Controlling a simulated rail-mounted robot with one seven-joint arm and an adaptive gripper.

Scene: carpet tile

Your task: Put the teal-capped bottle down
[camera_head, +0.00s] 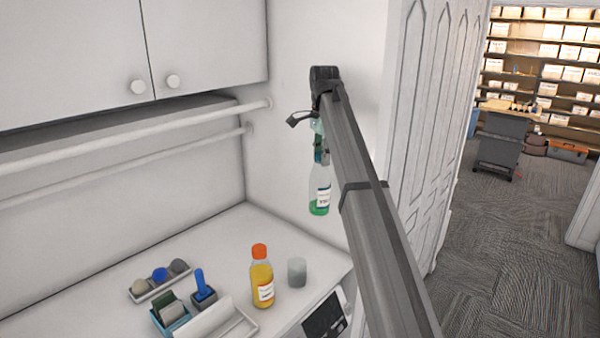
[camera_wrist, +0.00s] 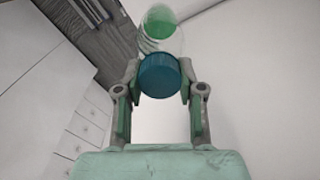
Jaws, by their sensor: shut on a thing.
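The teal-capped bottle (camera_head: 319,197) is clear with a white label and green liquid at its bottom. It hangs roughly upright in the air to the right of and above the white counter (camera_head: 222,238). My gripper (camera_head: 320,150) is shut on it near the cap, from above. In the wrist view the teal cap (camera_wrist: 160,75) sits between the two fingers of my gripper (camera_wrist: 160,92), with the green liquid showing beyond it. My arm hides part of the space to the right of the bottle.
An orange-capped bottle (camera_head: 262,280) and a grey cup (camera_head: 297,272) stand on the counter. To their left are a tray of round knobs (camera_head: 160,279), a blue holder (camera_head: 203,295) and a teal box (camera_head: 170,316). Rails (camera_head: 130,137) run along the wall. The counter's back is bare.

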